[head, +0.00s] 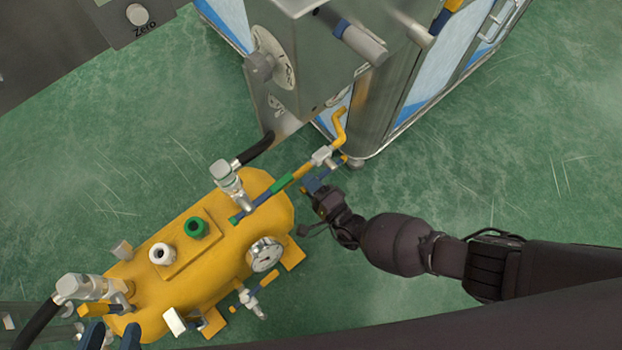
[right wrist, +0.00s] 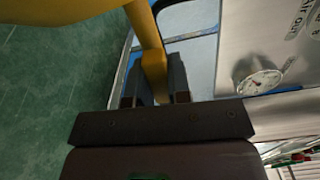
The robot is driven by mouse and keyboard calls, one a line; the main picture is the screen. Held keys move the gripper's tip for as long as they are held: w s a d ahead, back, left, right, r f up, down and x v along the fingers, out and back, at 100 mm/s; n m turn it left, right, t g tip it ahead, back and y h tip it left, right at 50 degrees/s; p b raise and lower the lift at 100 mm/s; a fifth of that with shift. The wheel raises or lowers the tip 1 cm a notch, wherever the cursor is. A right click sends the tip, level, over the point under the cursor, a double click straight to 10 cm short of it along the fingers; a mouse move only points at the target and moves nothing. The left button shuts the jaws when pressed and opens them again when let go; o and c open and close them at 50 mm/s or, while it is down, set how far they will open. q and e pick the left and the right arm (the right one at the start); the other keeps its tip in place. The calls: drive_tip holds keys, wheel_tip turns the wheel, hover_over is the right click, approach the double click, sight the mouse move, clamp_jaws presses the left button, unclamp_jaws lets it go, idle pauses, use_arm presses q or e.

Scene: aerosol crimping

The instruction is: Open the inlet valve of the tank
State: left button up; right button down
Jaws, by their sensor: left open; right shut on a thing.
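The yellow tank (head: 215,270) lies on the floor at the lower left of the head view. Its top has a green-capped port (head: 197,227) and a white port (head: 163,254). A silver hose fitting (head: 228,180) and another (head: 90,288) stand at its ends; I cannot tell which side is the inlet. My right gripper (head: 320,181) is beside a small silver valve (head: 322,157) with a bent yellow lever (head: 340,126). In the right wrist view, the right gripper (right wrist: 154,92) is shut on a yellow bar (right wrist: 152,62). My left gripper (head: 110,336) is open at the bottom left, partly cut off.
A metal cabinet (head: 340,70) with a grey knob stands at the top. A round gauge (head: 265,254) faces out from the tank's side. A black hose (head: 253,150) runs from the upper fitting towards the cabinet. Green floor on the right is clear apart from my arm.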

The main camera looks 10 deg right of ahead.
drive_tip(key=shift+f+n, duration=0.4)
drive_tip(key=shift+n, duration=0.1)
use_arm(q)
drive_tip(key=shift+w+d, duration=0.1)
drive_tip(key=shift+w, duration=0.1)
use_arm(e)
drive_tip(key=c, duration=1.1)
unclamp_jaws()
use_arm(q)
drive_tip(key=shift+s+f, duration=0.1)
drive_tip(key=shift+s, duration=0.05)
use_arm(e)
drive_tip(key=shift+o, duration=0.2)
use_arm(q)
drive_tip(key=shift+s, duration=0.15)
use_arm(e)
drive_tip(key=shift+d, duration=0.1)
